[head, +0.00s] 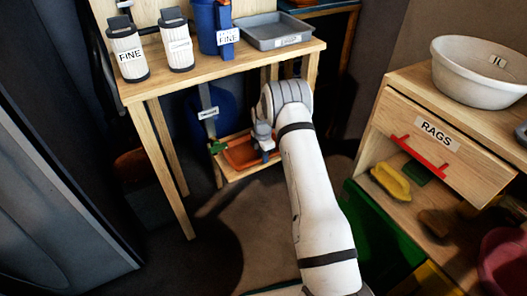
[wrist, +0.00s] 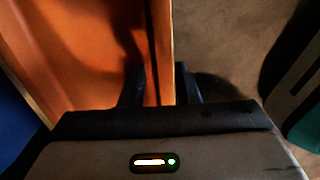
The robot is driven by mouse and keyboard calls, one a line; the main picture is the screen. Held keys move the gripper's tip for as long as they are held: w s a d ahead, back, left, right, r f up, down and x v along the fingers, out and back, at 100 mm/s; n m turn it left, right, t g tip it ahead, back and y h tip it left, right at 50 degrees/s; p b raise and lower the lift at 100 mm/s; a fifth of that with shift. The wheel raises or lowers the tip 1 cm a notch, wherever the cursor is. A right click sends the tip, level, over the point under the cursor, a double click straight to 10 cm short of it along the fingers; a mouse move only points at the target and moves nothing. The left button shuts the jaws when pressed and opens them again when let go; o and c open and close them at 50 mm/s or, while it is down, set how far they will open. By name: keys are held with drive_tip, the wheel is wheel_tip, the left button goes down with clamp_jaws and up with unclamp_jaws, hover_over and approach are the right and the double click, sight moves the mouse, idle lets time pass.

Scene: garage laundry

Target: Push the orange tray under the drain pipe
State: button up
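The orange tray (head: 240,156) sits on a low wooden shelf under the wooden table in the head view. In the wrist view the orange tray (wrist: 75,50) fills the upper left, with its side wall running up the middle. My gripper (head: 266,150) is down at the tray's right side. In the wrist view my gripper (wrist: 160,88) has its two dark fingers parted, one on each side of the wall; a small gap shows beside the wall. I cannot clearly identify the drain pipe; a grey upright piece (head: 206,98) with an unreadable label stands behind the tray's left end.
A blue rounded container (head: 226,108) stands behind the shelf. A wooden cabinet (head: 470,165) labelled RAGS stands at right. Brown floor (head: 240,225) is clear in front.

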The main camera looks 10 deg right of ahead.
sight(242, 167)
clamp_jaws()
idle(0.3)
drive_tip(key=shift+a, duration=0.1)
drive_tip(key=shift+s+a+p, duration=0.1)
drive_tip(key=shift+s+a, duration=0.5)
drive_tip(key=shift+a, duration=0.95)
drive_tip(key=shift+s+a+p, duration=0.15)
drive_tip(key=shift+s+a, duration=0.5)
drive_tip(key=shift+a, duration=0.85)
drive_tip(key=shift+s+a+p, duration=0.1)
drive_tip(key=shift+s+a, duration=0.5)
drive_tip(key=shift+a, duration=0.95)
drive_tip(key=shift+o, duration=1.1)
unclamp_jaws()
drive_tip(key=shift+r+p, duration=1.4)
drive_tip(key=shift+r, duration=2.45)
